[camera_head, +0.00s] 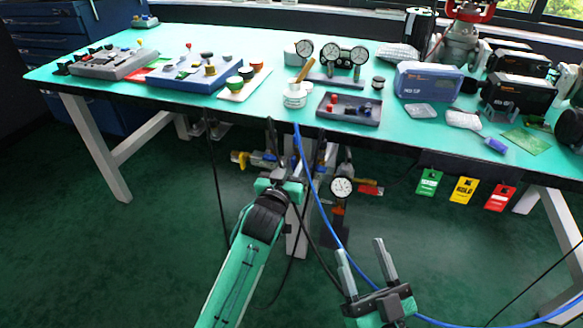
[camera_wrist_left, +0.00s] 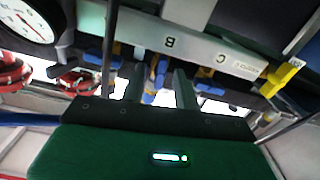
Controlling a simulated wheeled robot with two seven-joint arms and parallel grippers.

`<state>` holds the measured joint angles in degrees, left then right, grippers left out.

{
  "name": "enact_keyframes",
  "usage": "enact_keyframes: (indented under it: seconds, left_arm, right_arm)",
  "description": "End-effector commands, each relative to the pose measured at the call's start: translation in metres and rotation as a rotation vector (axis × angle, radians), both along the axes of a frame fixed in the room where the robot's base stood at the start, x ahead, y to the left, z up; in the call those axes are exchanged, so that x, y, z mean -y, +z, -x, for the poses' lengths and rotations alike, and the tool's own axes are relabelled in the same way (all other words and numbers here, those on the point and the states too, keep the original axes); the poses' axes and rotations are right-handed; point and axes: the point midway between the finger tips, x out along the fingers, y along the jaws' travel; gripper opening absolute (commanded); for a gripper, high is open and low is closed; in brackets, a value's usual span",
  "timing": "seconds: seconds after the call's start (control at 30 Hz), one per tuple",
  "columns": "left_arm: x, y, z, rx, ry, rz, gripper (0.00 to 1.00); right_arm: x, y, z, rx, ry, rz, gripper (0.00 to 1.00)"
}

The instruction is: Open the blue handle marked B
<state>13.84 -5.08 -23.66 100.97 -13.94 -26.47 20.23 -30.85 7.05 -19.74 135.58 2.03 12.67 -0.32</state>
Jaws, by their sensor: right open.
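The blue handle (camera_wrist_left: 154,78) under the letter B shows in the left wrist view. The B is printed upside down on a grey bar (camera_wrist_left: 190,48). My left gripper (camera_wrist_left: 158,80) has its two grey fingers apart, one on each side of this handle; I cannot tell whether they touch it. In the head view my left gripper (camera_head: 296,150) is under the table's front edge and mostly hides the valves there. My right gripper (camera_head: 361,247) is open and empty, low in front of the table, to the right of the left one.
Another blue handle (camera_wrist_left: 208,89) sits beside B, under the letter C, with a yellow handle (camera_wrist_left: 280,78) further right. A round gauge (camera_head: 341,187) hangs close to my left gripper. A blue cable (camera_head: 316,195) runs past both grippers.

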Motion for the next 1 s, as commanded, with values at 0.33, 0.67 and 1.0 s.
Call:
enact_keyframes:
  seconds: [0.33, 0.67, 1.0]
  left_arm:
    - [0.000, 0.000, 0.000, 0.000, 0.000, 0.000, 0.07]
    - [0.000, 0.002, 0.000, 0.005, 0.000, -0.016, 0.00]
    - [0.001, 0.002, 0.000, 0.034, 0.000, -0.106, 0.00]
  right_arm:
    - [0.000, 0.000, 0.000, 0.001, -0.001, 0.000, 0.58]
    - [-0.003, -0.007, -0.001, -0.051, 0.008, 0.011, 0.58]
    - [-0.022, -0.072, 0.010, -0.388, 0.070, 0.093, 0.58]
